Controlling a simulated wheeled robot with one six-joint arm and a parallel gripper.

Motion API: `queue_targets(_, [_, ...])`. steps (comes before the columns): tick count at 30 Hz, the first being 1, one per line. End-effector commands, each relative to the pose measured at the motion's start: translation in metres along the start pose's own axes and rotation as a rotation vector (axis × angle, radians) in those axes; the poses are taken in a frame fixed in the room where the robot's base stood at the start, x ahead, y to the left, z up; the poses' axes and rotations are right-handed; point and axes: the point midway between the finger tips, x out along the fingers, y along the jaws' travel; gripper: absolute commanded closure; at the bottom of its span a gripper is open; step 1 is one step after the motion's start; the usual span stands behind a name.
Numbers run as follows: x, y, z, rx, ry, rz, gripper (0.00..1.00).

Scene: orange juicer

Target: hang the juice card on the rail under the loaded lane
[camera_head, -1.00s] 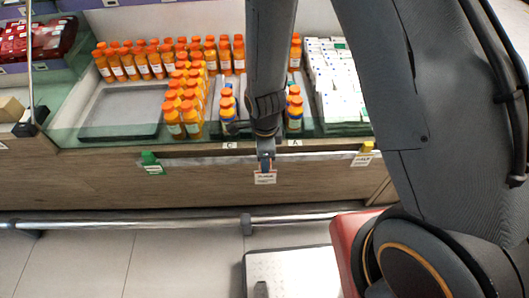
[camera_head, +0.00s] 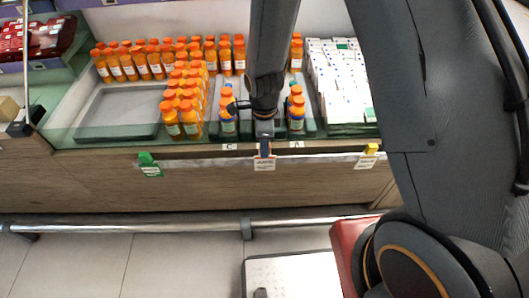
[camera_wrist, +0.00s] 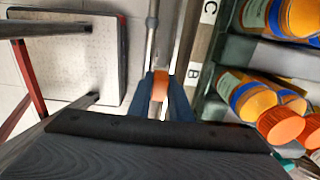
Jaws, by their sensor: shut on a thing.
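My gripper (camera_head: 264,150) is shut on the juice card (camera_head: 264,164), a small white card. The card is at the height of the pale rail (camera_head: 210,161) on the shelf front, between lane labels C (camera_head: 229,147) and A (camera_head: 297,145); I cannot tell whether it touches. In the wrist view the card's orange clip (camera_wrist: 161,80) sits between the fingertips, beside label B (camera_wrist: 193,76). My arm hides the lane between in the head view.
A green-clipped card (camera_head: 150,166) hangs on the rail at left, and a yellow-clipped card (camera_head: 368,156) at right. An empty grey tray (camera_head: 118,112) and more orange bottles (camera_head: 184,108) are on the shelf. A metal bar (camera_head: 150,227) runs low along the front.

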Motion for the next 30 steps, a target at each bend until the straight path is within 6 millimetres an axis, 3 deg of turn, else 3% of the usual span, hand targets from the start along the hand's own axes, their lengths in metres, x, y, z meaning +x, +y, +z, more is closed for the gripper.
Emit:
queue_targets(11, [0.001, -0.028, 0.000, 0.002, 0.000, -0.001, 1.00])
queue_targets(30, [0.047, -0.026, 0.000, 0.000, 0.001, 0.002, 1.00])
